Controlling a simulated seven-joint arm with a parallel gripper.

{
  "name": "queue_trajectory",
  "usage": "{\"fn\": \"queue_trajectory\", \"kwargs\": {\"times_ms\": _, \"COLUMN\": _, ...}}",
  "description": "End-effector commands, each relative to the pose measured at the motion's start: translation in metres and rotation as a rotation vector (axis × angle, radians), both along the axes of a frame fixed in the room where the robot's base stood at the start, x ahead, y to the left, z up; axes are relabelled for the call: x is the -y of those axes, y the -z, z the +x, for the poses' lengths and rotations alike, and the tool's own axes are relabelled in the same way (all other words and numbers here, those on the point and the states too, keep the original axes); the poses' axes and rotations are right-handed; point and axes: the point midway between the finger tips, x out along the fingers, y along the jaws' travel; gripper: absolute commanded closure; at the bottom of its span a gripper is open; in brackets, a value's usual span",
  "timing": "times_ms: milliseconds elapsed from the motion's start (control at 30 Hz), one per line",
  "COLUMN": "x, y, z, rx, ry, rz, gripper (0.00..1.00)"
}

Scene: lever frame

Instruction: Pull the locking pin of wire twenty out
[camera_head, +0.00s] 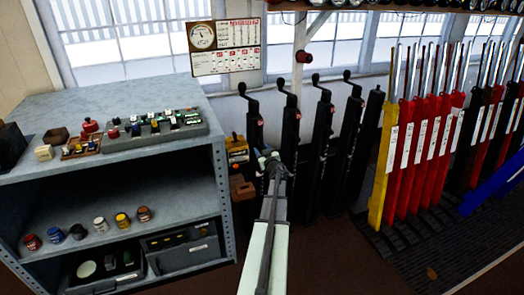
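A row of black upright posts (321,135) with crank-shaped handles stands in the middle, in front of the window. I cannot read any number on them, so I cannot tell which is wire twenty. No locking pin can be made out at this size. My gripper (268,156) is at the far end of my pale arm, in front of the lower part of the leftmost posts. It is small and dark, and its fingers cannot be told apart. I cannot tell whether it touches a post or holds anything.
A grey shelf unit (160,215) with jars and small models stands left of my arm. Yellow (384,165), red (408,165), black and blue levers stand on the right above a dark ribbed floor plate. A yellow box (237,150) sits beside the leftmost post. Brown floor lies open right of my arm.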

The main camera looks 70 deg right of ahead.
Motion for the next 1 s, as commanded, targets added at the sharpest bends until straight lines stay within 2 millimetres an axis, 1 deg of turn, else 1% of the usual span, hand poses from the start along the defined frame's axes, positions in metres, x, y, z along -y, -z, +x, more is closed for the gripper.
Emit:
{"fn": "queue_trajectory", "kwargs": {"times_ms": 33, "x": 0.0, "y": 0.0, "z": 0.0, "rx": 0.0, "ry": 0.0, "rz": 0.0, "gripper": 0.46}}
{"fn": "queue_trajectory", "kwargs": {"times_ms": 67, "x": 0.0, "y": 0.0, "z": 0.0, "rx": -0.001, "ry": 0.0, "rz": 0.001, "gripper": 0.44}}
{"fn": "queue_trajectory", "kwargs": {"times_ms": 300, "x": 0.001, "y": 0.001, "z": 0.0, "rx": -0.001, "ry": 0.0, "rz": 0.001, "gripper": 0.44}}
{"fn": "queue_trajectory", "kwargs": {"times_ms": 467, "x": -0.007, "y": 0.0, "z": -0.007, "rx": -0.001, "ry": 0.001, "rz": 0.001, "gripper": 0.44}}
{"fn": "queue_trajectory", "kwargs": {"times_ms": 567, "x": -0.018, "y": 0.0, "z": -0.017, "rx": -0.001, "ry": 0.002, "rz": 0.001, "gripper": 0.44}}
{"fn": "queue_trajectory", "kwargs": {"times_ms": 800, "x": -0.052, "y": -0.001, "z": -0.051, "rx": -0.001, "ry": 0.002, "rz": 0.001, "gripper": 0.44}}
{"fn": "queue_trajectory", "kwargs": {"times_ms": 1000, "x": -0.077, "y": 0.0, "z": -0.076, "rx": -0.002, "ry": 0.002, "rz": 0.002, "gripper": 0.44}}
